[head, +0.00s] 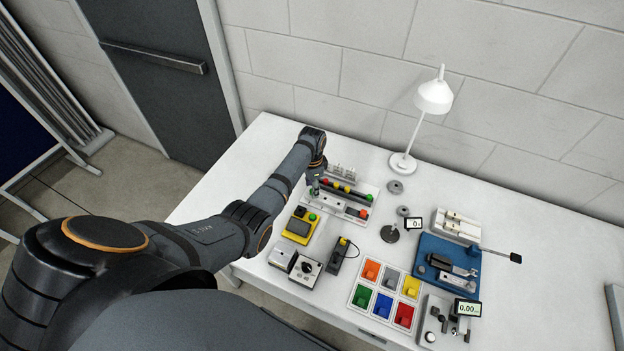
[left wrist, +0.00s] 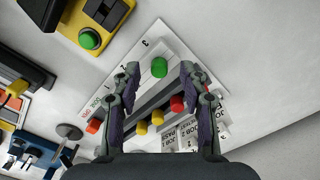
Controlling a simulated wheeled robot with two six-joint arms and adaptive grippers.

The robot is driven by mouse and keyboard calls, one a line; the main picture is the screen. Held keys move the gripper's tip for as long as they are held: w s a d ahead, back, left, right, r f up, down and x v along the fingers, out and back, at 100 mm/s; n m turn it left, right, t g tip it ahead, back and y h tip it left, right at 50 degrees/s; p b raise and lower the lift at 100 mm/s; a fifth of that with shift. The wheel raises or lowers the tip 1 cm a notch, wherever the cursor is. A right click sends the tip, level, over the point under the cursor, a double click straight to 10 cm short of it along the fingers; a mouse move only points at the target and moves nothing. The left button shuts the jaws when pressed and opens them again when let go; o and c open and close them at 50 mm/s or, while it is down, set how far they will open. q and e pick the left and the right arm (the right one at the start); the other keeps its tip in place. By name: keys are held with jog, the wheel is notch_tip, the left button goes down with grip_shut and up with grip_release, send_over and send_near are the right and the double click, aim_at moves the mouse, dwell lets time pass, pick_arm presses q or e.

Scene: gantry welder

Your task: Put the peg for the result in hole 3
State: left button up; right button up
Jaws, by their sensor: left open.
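The white peg board (head: 377,187) lies on the table, and it also shows in the left wrist view (left wrist: 192,55) with the numbers 2 and 3 readable along one edge. A green peg (left wrist: 160,68) stands near the number 3; I cannot tell how deep it sits. A dark rack on the board holds two yellow pegs (left wrist: 142,128) and a red peg (left wrist: 177,104). My right gripper is not in view.
A yellow box (head: 296,231) with a green button stands close to the board. A white lamp (head: 403,163) is behind. Coloured bins (head: 362,297), small devices and a blue fixture (head: 430,247) fill the front and right.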

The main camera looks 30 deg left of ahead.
pick_arm(q)
notch_tip(320, 180, up, 11)
jog(key=shift+f, duration=0.2)
dwell(0.6)
